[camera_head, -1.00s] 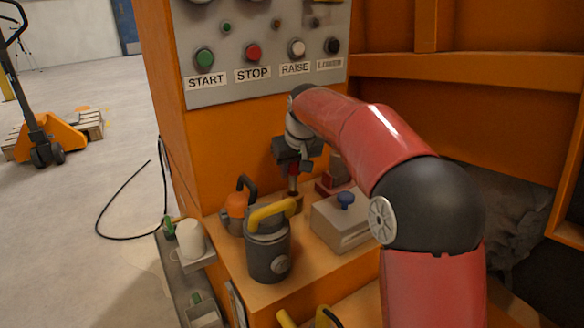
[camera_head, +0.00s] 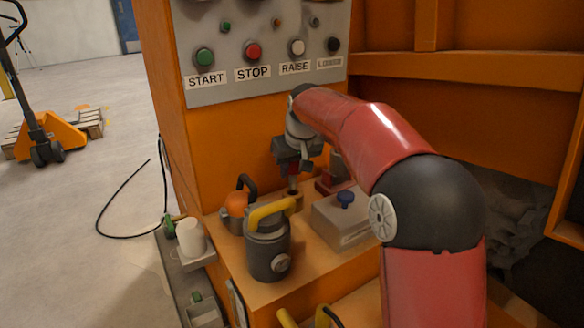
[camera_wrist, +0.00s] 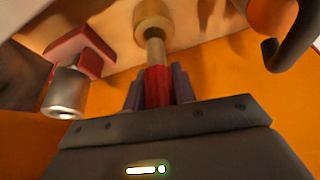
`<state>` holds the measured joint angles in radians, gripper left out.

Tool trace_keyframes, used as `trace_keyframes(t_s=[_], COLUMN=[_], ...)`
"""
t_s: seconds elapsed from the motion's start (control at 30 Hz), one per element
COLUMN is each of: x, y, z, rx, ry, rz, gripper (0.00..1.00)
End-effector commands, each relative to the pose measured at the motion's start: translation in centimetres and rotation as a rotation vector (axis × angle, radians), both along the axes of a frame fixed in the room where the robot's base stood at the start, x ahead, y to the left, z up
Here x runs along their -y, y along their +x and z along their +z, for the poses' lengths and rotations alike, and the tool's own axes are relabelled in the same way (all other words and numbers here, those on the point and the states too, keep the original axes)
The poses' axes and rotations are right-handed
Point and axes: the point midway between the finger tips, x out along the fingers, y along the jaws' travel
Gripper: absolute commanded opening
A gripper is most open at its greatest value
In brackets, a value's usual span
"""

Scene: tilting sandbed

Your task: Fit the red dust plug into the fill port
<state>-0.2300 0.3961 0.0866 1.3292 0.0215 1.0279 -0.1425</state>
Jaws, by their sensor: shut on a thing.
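The red dust plug (camera_wrist: 157,85) is between the fingers of my gripper (camera_wrist: 158,88) in the wrist view. Its narrower pale shaft (camera_wrist: 155,50) points away from the fingers toward the fill port. I take the fill port to be the round tan collar (camera_wrist: 153,18) on the orange ledge. The shaft's end overlaps the collar's dark opening; I cannot tell whether it is inside or just above. In the head view my gripper (camera_head: 293,178) points down just above the port, behind the grey canister. The plug is mostly hidden there.
A grey canister with a yellow handle (camera_head: 267,250) stands in front of my gripper. An orange can with a black handle (camera_head: 236,205) is to the left. A grey box with a blue knob (camera_head: 340,222) is to the right. A red block (camera_wrist: 83,50) with a metal cylinder stands close by.

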Motion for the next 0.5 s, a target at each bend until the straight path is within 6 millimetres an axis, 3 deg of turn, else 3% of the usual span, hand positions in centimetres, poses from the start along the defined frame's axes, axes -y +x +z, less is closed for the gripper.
trace_keyframes(t_s=[0.5], x=[0.0], y=[0.0], z=[-1.4], rx=[-0.001], ry=[0.000], rz=[0.000], gripper=[0.05])
